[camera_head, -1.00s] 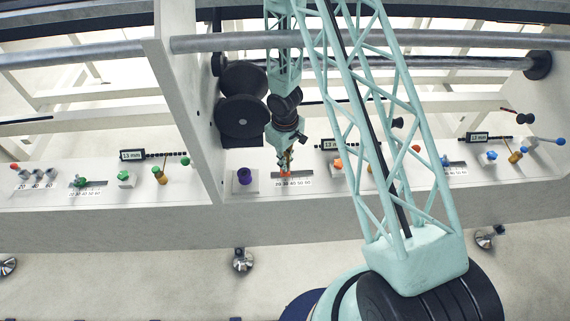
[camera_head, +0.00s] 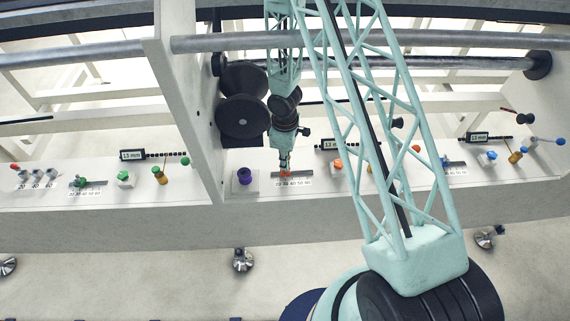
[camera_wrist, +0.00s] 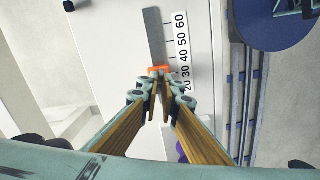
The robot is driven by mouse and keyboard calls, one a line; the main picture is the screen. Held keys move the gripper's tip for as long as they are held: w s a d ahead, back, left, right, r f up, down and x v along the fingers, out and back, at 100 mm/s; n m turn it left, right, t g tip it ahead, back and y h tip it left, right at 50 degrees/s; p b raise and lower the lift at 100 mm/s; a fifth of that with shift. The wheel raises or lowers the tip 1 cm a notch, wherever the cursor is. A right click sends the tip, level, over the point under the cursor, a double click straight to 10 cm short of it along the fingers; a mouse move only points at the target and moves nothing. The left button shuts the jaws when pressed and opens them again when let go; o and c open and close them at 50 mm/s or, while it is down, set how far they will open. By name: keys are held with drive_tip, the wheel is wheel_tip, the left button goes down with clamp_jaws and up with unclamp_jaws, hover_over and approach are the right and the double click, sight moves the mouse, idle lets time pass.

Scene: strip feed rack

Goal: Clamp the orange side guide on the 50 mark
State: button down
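The orange side guide (camera_wrist: 158,70) sits on a grey bar (camera_wrist: 154,35) beside a white scale (camera_wrist: 180,50) marked 20 to 60. In the wrist view it lies nearest the 30 mark, well below the 50. In the head view the orange guide (camera_head: 285,174) is a small spot below my gripper (camera_head: 284,168). My gripper (camera_wrist: 159,80) points down at the guide, its fingertips right at its near edge with a narrow gap between them. I cannot tell whether they grip it; the fingers hide part of it.
A purple knob (camera_head: 244,176) stands left of the scale, and a 13 mm display (camera_head: 331,144) and an orange knob (camera_head: 338,163) stand to the right. An upright white divider (camera_head: 188,100) and black rollers (camera_head: 242,117) are close to my arm on the left.

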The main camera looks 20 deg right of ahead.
drive_tip(key=c, duration=2.9)
unclamp_jaws()
drive_tip(key=shift+m, duration=0.4)
